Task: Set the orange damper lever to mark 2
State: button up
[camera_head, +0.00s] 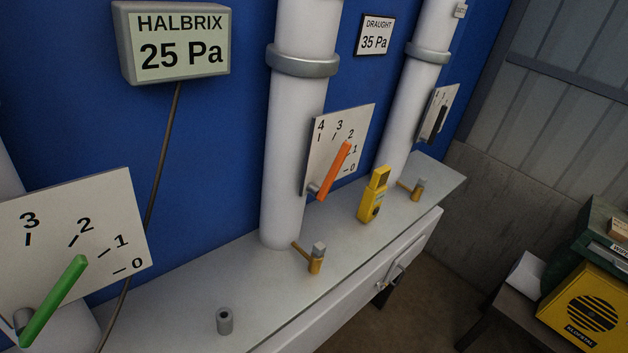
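The orange damper lever (334,171) sits on a white dial plate (318,155) on the middle white pipe. The plate carries marks 0 to 4. The lever slants up and right, and its tip lies just below the number 2, covering the tick there. The plate is seen at a slant, so I cannot tell whether the lever lies exactly on the mark. My gripper is not in view, and nothing touches the lever.
A green lever (53,301) stands on a nearer dial at left, a dark lever (440,121) on a farther dial. A yellow meter (373,196), brass valves (316,259) and a grey cylinder (224,320) stand on the grey ledge (180,300). Displays read 25 Pa (180,55) and 35 Pa (374,36).

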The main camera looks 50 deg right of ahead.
aim_at(321, 194)
jog(key=k, duration=0.4)
jog(key=z, duration=0.45)
jog(key=i, duration=0.9)
jog(key=z, duration=0.2)
